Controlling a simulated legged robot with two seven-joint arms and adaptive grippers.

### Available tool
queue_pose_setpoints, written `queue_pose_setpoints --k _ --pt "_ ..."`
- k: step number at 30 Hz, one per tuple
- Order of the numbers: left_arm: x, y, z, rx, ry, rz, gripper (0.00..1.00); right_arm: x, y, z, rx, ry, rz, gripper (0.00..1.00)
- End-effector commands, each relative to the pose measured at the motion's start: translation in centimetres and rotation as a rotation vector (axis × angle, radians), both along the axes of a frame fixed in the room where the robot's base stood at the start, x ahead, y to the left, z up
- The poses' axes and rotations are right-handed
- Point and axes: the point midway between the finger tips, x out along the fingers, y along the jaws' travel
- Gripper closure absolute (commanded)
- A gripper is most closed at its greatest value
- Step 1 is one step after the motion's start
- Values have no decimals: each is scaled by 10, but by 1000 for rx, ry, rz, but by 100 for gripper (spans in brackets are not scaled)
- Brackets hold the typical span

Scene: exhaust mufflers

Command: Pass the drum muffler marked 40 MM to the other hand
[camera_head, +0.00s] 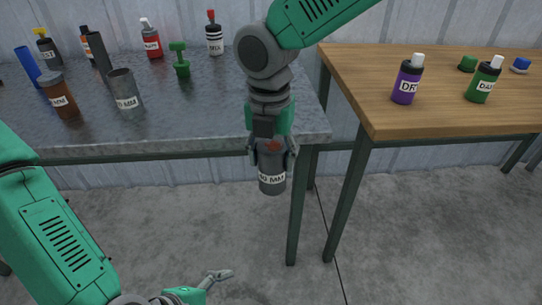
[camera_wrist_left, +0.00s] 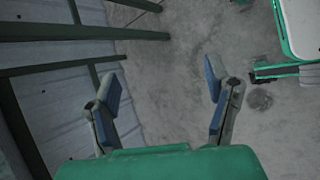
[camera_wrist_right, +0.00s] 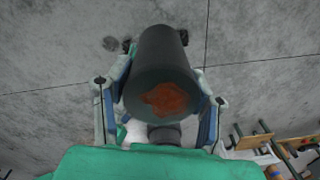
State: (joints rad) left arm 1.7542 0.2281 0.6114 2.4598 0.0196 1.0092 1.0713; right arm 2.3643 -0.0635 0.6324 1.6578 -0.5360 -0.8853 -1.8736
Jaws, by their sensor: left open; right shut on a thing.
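A dark grey drum muffler (camera_head: 272,183) with a white label, partly covered but ending in "0 MM", hangs in my right gripper (camera_head: 272,158) in front of the grey table's right end, clear of it. In the right wrist view the muffler (camera_wrist_right: 163,62) sits between both fingers, with a rust-orange patch on its near end. My left gripper (camera_head: 212,281) is low at the bottom of the head view, below and left of the muffler. The left wrist view shows this gripper (camera_wrist_left: 165,85) open, with nothing between its fingers.
The grey table (camera_head: 200,128) carries a grey cylinder (camera_head: 125,88) and a brown cylinder (camera_head: 58,92), both labelled MM, plus bottles behind. A wooden table (camera_head: 440,118) at right holds a purple bottle (camera_head: 407,80) and a green bottle (camera_head: 482,82). The floor in front is open.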

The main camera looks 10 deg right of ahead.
Motion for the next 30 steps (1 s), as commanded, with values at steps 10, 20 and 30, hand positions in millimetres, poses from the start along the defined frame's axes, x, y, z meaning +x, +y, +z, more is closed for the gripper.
queue_pose_setpoints --k 10,20,30 --pt "-66 141 -89 593 -80 -848 29 0 0 0 0 -1 0 84" --pt "-80 219 -98 784 -64 -1256 29 0 0 0 0 0 0 84" --pt "-80 222 -98 791 -64 -1273 29 0 0 0 0 0 -1 84"
